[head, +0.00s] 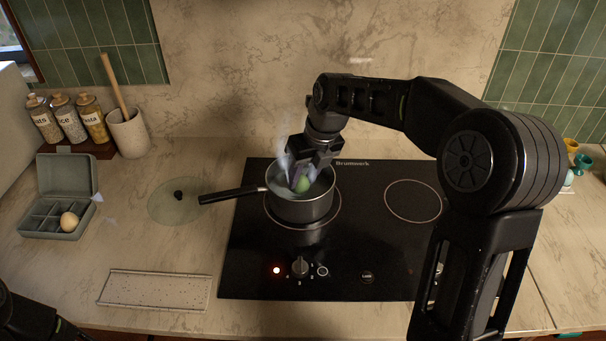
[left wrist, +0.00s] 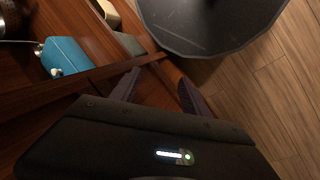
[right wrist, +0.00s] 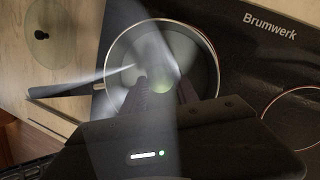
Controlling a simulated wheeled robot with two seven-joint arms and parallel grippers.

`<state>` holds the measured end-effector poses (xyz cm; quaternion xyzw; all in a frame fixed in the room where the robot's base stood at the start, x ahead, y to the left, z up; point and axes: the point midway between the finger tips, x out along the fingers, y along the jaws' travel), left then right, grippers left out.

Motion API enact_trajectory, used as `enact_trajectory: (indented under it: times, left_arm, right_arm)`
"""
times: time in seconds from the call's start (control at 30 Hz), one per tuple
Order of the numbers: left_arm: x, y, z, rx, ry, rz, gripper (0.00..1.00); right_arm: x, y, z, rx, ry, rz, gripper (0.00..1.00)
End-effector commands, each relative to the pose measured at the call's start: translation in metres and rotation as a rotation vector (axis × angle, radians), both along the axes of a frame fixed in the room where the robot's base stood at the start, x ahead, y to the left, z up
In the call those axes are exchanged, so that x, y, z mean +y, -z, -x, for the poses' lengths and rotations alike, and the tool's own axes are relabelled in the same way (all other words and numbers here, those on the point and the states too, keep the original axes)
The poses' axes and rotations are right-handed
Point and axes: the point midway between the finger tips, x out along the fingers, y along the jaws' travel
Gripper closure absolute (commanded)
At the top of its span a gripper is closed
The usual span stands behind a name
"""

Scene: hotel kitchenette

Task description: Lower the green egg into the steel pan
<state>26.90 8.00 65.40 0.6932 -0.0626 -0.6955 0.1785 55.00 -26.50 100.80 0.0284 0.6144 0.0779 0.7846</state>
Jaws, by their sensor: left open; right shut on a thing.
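The steel pan (head: 303,207) stands on the left burner of the black hob, with its handle pointing left and steam rising from it. The green egg (head: 302,184) is at the pan's mouth between the fingers of my right gripper (head: 299,176), which is shut on it. In the right wrist view the egg (right wrist: 163,88) shows pale green over the inside of the pan (right wrist: 214,62), partly veiled by steam. I cannot tell whether it touches the water. My left gripper (left wrist: 157,92) is open and empty, low beside a wooden cabinet with open storage.
A glass lid (head: 165,203) lies left of the pan. A grey egg box (head: 48,228) holds one pale brown egg (head: 69,222). A speckled tray (head: 155,290) lies in front. Jars (head: 68,119) and a utensil crock (head: 128,135) stand at back left. Colourful egg cups (head: 580,162) stand far right.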

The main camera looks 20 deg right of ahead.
Motion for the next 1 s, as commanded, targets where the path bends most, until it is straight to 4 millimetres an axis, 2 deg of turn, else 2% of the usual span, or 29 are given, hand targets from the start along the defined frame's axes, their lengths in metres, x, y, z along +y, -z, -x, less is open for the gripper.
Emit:
enact_trajectory:
  times: [1.0]
  left_arm:
    - [0.000,0.009,0.000,0.000,0.000,0.000,0.46]
  right_arm:
    - [0.000,0.016,0.000,0.001,0.000,0.000,0.78]
